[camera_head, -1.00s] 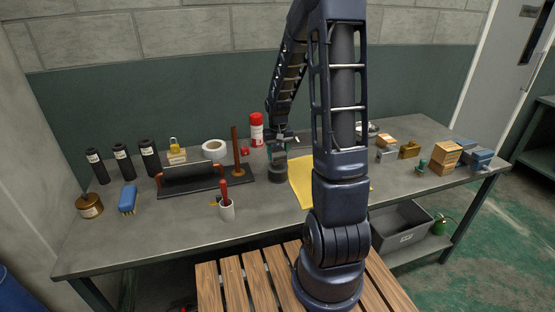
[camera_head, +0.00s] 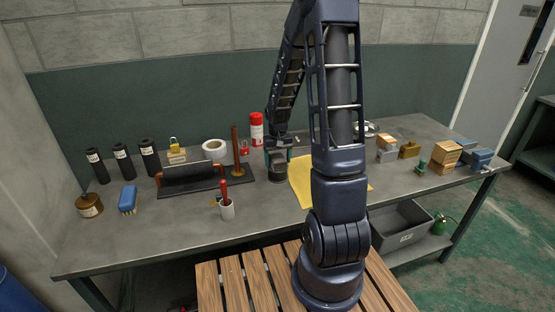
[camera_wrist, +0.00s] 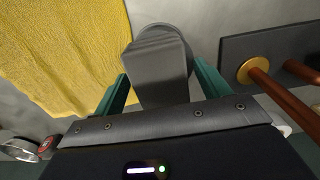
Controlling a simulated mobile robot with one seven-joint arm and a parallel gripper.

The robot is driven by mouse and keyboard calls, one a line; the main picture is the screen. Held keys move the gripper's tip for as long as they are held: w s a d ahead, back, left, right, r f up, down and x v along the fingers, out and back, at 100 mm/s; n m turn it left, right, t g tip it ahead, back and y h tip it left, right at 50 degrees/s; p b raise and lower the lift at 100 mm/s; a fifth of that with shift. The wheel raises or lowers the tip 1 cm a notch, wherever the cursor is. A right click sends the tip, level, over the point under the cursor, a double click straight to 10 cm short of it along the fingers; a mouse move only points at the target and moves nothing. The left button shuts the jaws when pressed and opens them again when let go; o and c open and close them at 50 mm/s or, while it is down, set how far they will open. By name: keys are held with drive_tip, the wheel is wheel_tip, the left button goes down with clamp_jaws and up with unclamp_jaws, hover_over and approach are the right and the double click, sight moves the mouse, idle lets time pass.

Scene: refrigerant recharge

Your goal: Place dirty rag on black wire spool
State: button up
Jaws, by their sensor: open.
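A dark grey folded, block-like piece, which looks like the dirty rag (camera_wrist: 158,68), lies between the two teal fingers of my gripper (camera_wrist: 160,84) in the wrist view. The fingers are apart, with a gap visible at the sides. Under the rag is a round dark grey thing, which looks like the black wire spool (camera_wrist: 178,32); the rag hides most of it. In the head view the spool (camera_head: 278,178) stands on the table left of the yellow cloth, with my gripper (camera_head: 279,150) right above it. Exact contact between rag and spool is hard to see.
A yellow cloth (camera_head: 302,184) lies flat just right of the spool. A black tray with copper pipe (camera_head: 195,183) and an upright copper rod (camera_head: 236,150) are close on the left. A red and white can (camera_head: 256,130) stands behind. The table front is mostly clear.

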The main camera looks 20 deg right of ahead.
sight(278, 158)
drive_tip(key=shift+r, duration=0.1)
wheel_tip(278, 158, up, 12)
drive_tip(key=s+r+t, duration=0.1)
drive_tip(key=s+r, duration=0.4)
drive_tip(key=s, duration=0.3)
drive_tip(key=s+r+t, duration=0.2)
drive_tip(key=s+r, duration=0.3)
drive_tip(key=s, duration=0.4)
drive_tip(key=s+a+r+t, duration=0.1)
drive_tip(key=s+r, duration=0.4)
drive_tip(key=s, duration=0.4)
drive_tip(key=shift+s+r+t, duration=0.15)
drive_tip(key=shift+r+t, duration=0.1)
drive_tip(key=shift+t, duration=0.05)
